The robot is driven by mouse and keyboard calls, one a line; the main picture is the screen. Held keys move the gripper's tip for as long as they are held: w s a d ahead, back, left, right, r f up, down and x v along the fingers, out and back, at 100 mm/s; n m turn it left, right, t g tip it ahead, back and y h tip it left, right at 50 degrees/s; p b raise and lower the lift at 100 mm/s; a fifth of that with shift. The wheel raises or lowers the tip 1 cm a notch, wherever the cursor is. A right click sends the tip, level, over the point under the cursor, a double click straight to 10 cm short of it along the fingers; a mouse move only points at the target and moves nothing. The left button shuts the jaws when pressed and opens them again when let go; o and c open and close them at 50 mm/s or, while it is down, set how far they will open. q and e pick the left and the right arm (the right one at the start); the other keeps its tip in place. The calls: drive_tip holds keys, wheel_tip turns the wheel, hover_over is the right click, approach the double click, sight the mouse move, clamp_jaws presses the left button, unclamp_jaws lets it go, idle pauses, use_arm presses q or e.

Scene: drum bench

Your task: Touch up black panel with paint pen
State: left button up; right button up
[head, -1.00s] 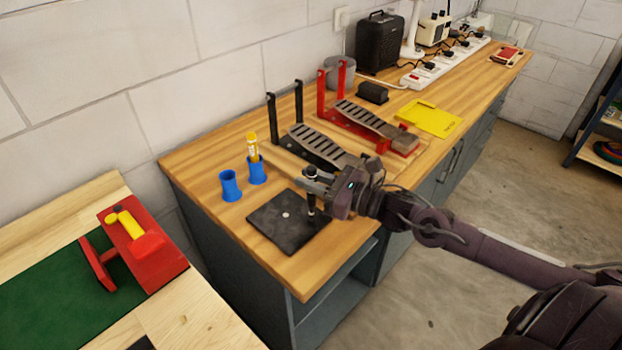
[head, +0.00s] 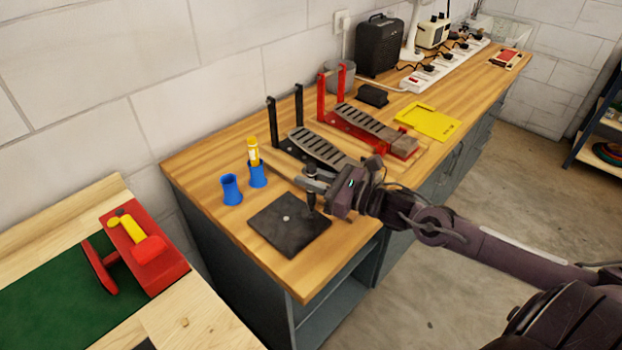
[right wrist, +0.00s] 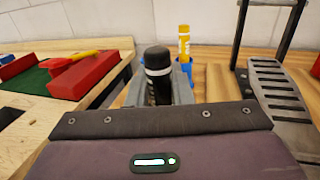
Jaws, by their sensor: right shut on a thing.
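The black panel (head: 278,233) lies flat on the wooden bench, with a small pale spot (head: 286,217) near its middle. My right gripper (head: 312,184) is over the panel's right part, shut on a black paint pen (head: 311,200) that points down. The pen's dark body with a pale band (right wrist: 158,75) stands between the fingers in the right wrist view. I cannot tell whether its tip touches the panel. A yellow pen (head: 253,152) stands in one blue cup (head: 258,174); the other blue cup (head: 231,189) looks empty. My left gripper is not in view.
A black pedal (head: 318,148) and a red pedal (head: 372,125) stand behind the panel. A yellow sheet (head: 431,122) lies farther right. A black box-shaped device (head: 379,46) and power strips (head: 430,72) are at the back.

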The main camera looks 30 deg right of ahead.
sight(316, 168)
drive_tip(key=shift+r+p, duration=0.95)
drive_tip(key=shift+r, duration=0.7)
